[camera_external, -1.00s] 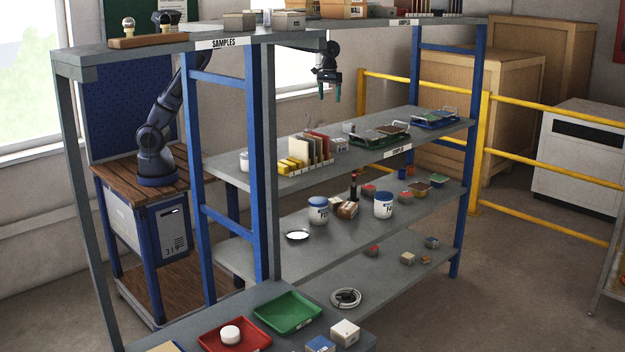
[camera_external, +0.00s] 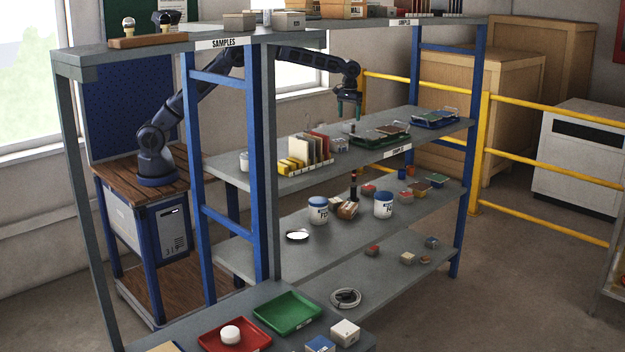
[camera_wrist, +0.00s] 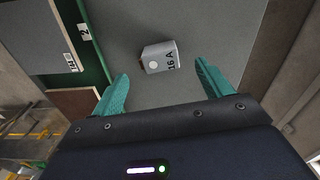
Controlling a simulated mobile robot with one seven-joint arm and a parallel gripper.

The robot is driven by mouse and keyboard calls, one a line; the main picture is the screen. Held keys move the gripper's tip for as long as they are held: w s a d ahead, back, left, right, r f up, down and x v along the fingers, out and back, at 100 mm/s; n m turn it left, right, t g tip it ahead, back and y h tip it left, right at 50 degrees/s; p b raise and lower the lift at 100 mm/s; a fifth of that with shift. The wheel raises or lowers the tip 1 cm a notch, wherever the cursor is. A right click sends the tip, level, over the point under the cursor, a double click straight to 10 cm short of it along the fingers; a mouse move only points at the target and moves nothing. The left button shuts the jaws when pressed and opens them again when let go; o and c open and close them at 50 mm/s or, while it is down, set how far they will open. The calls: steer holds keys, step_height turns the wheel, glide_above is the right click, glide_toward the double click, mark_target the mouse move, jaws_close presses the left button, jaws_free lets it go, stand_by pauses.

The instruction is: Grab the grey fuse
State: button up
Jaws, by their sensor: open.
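The grey fuse (camera_wrist: 160,57) is a small block marked "16 A" with a round pale spot. In the wrist view it lies on a grey shelf surface, between and beyond my two teal fingertips. My gripper (camera_wrist: 163,80) is open and empty, with nothing between the fingers. In the external view my gripper (camera_external: 349,108) hangs fingers down above the middle shelf, left of the green tray. A small grey item (camera_external: 348,127) sits just below it; I cannot tell for sure that it is the fuse.
A green tray (camera_external: 362,141) with tile samples lies right beside the fuse; its edge (camera_wrist: 93,50) shows in the wrist view. A rack of upright tiles (camera_external: 308,150) stands to the left. The upper shelf (camera_external: 335,39) is above the arm, and a blue post (camera_external: 417,75) stands to the right.

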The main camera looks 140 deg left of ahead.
mark_target(349, 124)
steer(key=shift+w+f, duration=0.1)
steer(key=shift+f, duration=2.7)
steer(key=c, duration=1.1)
steer(key=shift+r, duration=0.15)
